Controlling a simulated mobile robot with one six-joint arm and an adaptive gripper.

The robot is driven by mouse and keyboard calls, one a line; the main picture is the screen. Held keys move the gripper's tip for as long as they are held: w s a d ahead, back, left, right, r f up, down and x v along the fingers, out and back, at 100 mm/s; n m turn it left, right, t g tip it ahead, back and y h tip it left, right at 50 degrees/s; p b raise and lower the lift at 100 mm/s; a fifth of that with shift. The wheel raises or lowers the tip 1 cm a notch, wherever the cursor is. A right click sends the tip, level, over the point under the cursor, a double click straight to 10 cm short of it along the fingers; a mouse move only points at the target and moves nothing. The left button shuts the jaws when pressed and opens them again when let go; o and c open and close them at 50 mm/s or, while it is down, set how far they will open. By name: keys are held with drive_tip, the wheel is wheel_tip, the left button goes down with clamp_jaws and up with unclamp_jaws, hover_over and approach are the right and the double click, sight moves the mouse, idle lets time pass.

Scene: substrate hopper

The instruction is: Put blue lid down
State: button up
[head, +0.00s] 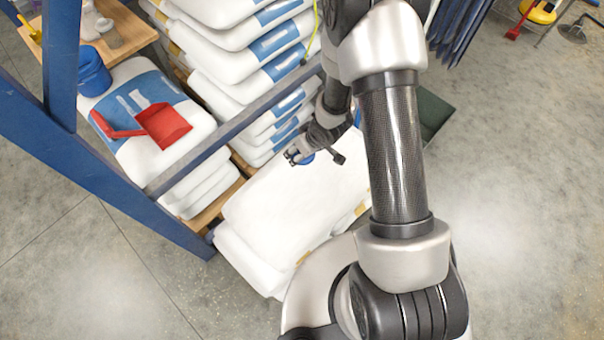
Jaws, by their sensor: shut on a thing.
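My gripper (314,157) is low over the far end of a white sack (280,215) in the middle of the head view. It is shut on the blue lid (307,158), of which only a small blue patch shows between the fingers. The rest of the lid is hidden by my gripper and wrist. I cannot tell whether the lid touches the sack.
A red scoop (160,124) lies on the left sack stack. A blue metal frame (100,170) with a grey rail (235,127) runs between the left stack and the middle sack. Tall sack stacks (235,50) stand behind.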

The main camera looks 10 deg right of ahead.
drive_tip(key=shift+w+d+f+n, duration=0.2)
drive_tip(key=shift+w+n, duration=0.3)
drive_tip(key=shift+w, duration=0.05)
drive_tip(key=shift+w+d+f+n+y, duration=0.15)
drive_tip(key=shift+w+d+n+y, duration=0.1)
drive_tip(key=shift+n+y, duration=0.15)
drive_tip(key=f+b, duration=0.3)
drive_tip(key=f, duration=0.4)
drive_tip(key=w+d+f+n+b, duration=0.1)
drive_tip(key=f+b, duration=0.3)
drive_tip(key=f, duration=0.3)
drive_tip(key=d+f+n+b, duration=0.1)
drive_tip(key=f+b, duration=0.2)
drive_tip(key=f, duration=0.4)
drive_tip(key=shift+w+d+f+g+y+b, duration=0.1)
drive_tip(key=shift+w+g+y+b, duration=0.2)
drive_tip(key=shift+g, duration=0.1)
drive_tip(key=shift+f, duration=0.2)
drive_tip(key=o, duration=0.8)
